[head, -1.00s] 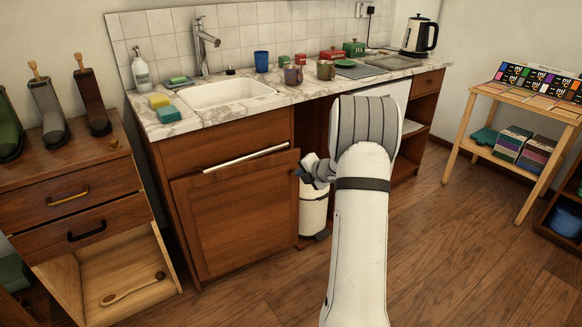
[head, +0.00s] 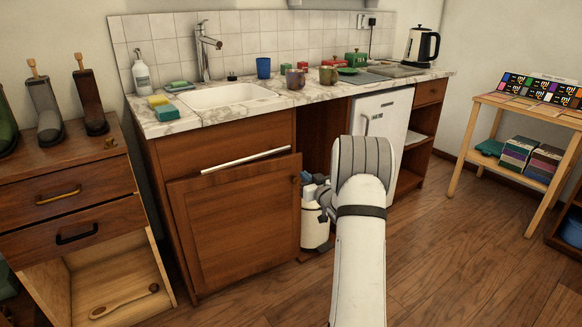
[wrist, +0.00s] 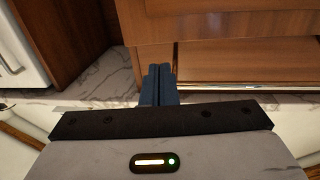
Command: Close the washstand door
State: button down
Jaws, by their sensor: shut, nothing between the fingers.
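The washstand door (head: 235,225) is a brown wooden panel with a small dark knob (head: 295,180) near its upper right corner. My gripper (head: 326,202) is just right of the door's free edge in the head view, partly hidden by my arm. In the wrist view, the blue fingers (wrist: 158,85) are pressed together and empty. Wooden panels (wrist: 235,25) fill the upper right there; I cannot tell whether the fingers touch one.
A white fridge (head: 385,125) stands under the counter to the right. A marble counter (head: 310,95) holds mugs, a kettle and sponges. A drawer cabinet (head: 75,205) stands close at the left. The floor (head: 440,260) in front is clear.

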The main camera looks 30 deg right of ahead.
aim_at(287, 159)
jog(key=w+b, duration=0.3)
jog(key=w, duration=0.8)
